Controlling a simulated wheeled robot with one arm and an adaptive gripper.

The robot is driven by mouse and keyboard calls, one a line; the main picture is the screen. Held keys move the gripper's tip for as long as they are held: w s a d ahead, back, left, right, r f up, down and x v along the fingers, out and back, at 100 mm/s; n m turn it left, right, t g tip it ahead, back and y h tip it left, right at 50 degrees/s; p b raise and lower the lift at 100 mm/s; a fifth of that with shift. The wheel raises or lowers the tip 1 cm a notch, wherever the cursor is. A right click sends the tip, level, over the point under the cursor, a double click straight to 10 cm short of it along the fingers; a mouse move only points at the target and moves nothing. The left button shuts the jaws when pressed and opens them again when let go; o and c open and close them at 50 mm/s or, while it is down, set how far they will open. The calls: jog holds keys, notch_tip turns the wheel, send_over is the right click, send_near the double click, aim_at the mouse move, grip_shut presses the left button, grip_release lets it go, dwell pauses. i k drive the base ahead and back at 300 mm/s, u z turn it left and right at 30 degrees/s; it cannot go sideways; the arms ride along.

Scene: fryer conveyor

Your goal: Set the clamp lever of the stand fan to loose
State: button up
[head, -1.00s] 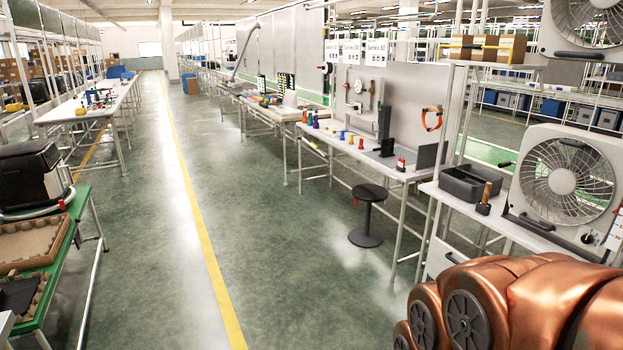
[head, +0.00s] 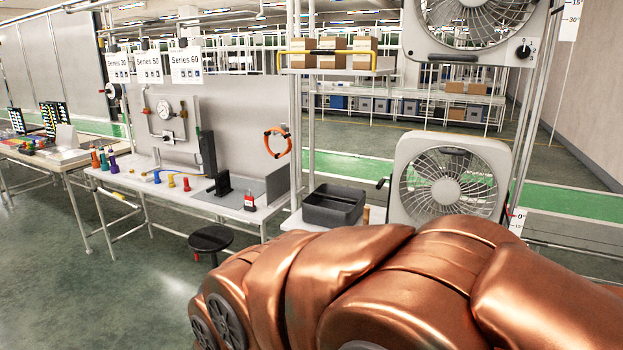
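A white box-shaped fan (head: 450,180) with a round grille stands upright on the bench at the right of the head view. My copper arm hides its lower part. A small black lever-like handle (head: 382,183) sticks out at the fan's left side. I cannot tell whether it is the clamp lever, or whether it is set loose or tight. A second white fan (head: 470,48) is mounted above, cut off by the top edge, with a black numbered knob (head: 523,51) at its lower right. My gripper is not in view; only my arm shows.
A black bin (head: 333,206) sits left of the lower fan. The workbench (head: 205,198) further left carries coloured pieces, a gauge panel and a padlock. A black stool (head: 210,240) stands before it. The floor at the lower left is clear.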

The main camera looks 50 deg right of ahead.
aim_at(379, 186)
jog(key=i, duration=0.15)
jog(key=z, duration=1.35)
jog(key=k, duration=0.7)
jog(key=u, duration=0.7)
jog(key=i, duration=1.5)
jog(key=z, duration=0.55)
